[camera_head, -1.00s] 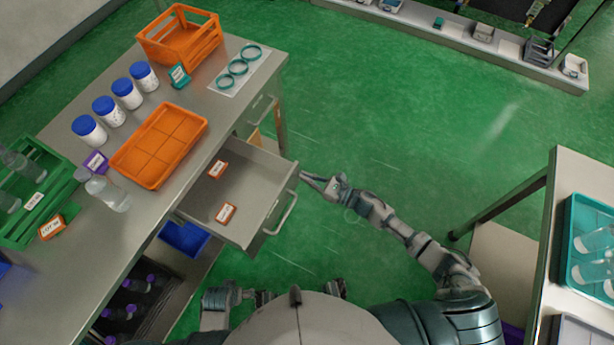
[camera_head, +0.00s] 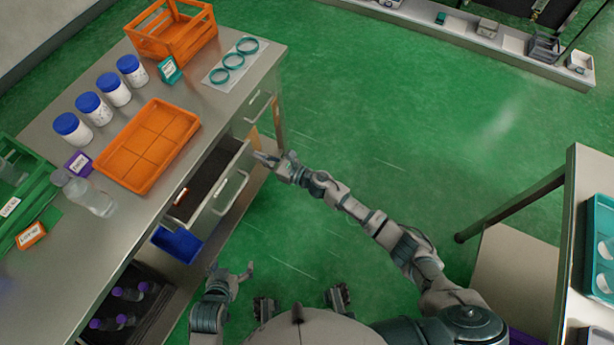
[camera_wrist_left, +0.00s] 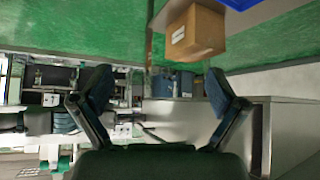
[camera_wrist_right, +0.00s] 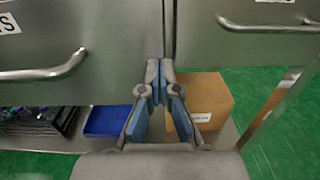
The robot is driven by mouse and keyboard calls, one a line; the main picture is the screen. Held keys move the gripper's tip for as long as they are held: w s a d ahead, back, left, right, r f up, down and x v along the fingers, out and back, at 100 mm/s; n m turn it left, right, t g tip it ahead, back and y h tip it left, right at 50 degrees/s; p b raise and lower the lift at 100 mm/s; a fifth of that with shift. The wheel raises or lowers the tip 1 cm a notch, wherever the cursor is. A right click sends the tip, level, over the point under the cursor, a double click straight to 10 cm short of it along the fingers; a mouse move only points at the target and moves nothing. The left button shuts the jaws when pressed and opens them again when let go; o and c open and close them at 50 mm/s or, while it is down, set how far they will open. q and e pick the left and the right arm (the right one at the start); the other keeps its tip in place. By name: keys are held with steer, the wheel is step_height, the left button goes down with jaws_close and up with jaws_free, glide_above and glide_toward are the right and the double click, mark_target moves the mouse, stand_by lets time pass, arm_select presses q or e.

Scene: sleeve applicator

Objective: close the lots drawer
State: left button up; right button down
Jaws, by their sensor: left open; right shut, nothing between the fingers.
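The lots drawer (camera_head: 226,192) sticks out of the steel bench partway, with a strip of its inside showing. In the right wrist view its grey front (camera_wrist_right: 90,30) carries a bar handle and a cut-off label ending in "TS". My right gripper (camera_head: 268,158) is shut and empty at the drawer front's far end. In the right wrist view its closed fingertips (camera_wrist_right: 153,75) are by the front's right edge; contact cannot be told. My left gripper (camera_head: 243,272) is open and empty, low near my body, away from the drawer. It also shows open in its wrist view (camera_wrist_left: 155,90).
A second drawer (camera_wrist_right: 245,30) beside it looks shut. Below are a blue bin (camera_head: 178,243) and a cardboard box (camera_wrist_right: 205,100). The bench top (camera_head: 100,230) holds an orange tray (camera_head: 148,146), several jars and an orange crate (camera_head: 172,30). Green floor to the right is open.

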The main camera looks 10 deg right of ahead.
mark_target(236, 146)
steer(key=x, duration=0.1)
steer(key=b+x, duration=0.1)
steer(key=x, duration=0.2)
steer(key=shift+a+f+b, duration=0.15)
steer(key=shift+f+b, duration=0.15)
steer(key=shift+f, duration=0.05)
steer(key=b+x, duration=0.2)
steer(key=x, duration=0.2)
steer(key=shift+w+a+r, duration=0.15)
steer(key=shift+w+a, duration=0.2)
steer(key=shift+r, duration=0.35)
arm_select(q)
steer(key=w+d+r+t+h, duration=0.2)
steer(key=w+d+r+t, duration=0.2)
steer(key=w+r+t, duration=0.3)
step_height(236, 146, up, 3)
steer(key=shift+w+f+t+h, duration=0.1)
steer(key=shift+w+t+h, duration=0.2)
steer(key=shift+t, duration=0.7)
arm_select(e)
steer(key=shift+w, duration=0.1)
